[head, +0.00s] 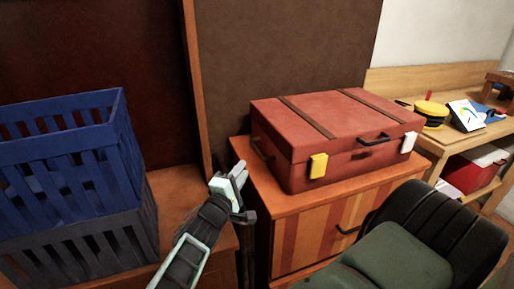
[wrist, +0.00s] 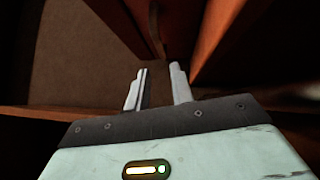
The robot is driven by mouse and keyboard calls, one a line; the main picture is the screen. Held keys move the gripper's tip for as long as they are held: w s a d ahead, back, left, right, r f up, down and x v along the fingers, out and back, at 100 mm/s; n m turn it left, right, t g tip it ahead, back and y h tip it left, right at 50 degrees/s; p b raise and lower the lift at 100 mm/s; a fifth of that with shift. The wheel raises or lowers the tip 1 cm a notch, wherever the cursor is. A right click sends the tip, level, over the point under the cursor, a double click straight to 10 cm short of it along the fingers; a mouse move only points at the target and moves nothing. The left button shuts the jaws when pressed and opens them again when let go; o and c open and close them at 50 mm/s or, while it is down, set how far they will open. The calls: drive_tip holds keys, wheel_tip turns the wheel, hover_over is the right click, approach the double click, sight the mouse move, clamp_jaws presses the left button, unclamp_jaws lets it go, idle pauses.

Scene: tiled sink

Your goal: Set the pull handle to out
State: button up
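A red suitcase (head: 335,135) lies flat on a wooden cabinet (head: 300,235). The cabinet front carries a dark handle (head: 347,230), partly hidden by the chair. I cannot tell which of these is the pull handle. My gripper (head: 240,175) is left of the suitcase and cabinet, apart from the handles. In the wrist view its two fingers (wrist: 160,82) stand apart with nothing between them.
Blue and grey crates (head: 65,150) are stacked at the left. A dark green chair (head: 405,250) stands close in front of the cabinet. A wooden desk (head: 440,145) with several small objects is at the right. A narrow gap separates the two cabinets.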

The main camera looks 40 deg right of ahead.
sight(257, 147)
drive_tip(key=p+x, duration=0.1)
drive_tip(key=x, duration=1)
drive_tip(key=shift+d, duration=0.2)
drive_tip(key=shift+a+f, duration=0.1)
clamp_jaws()
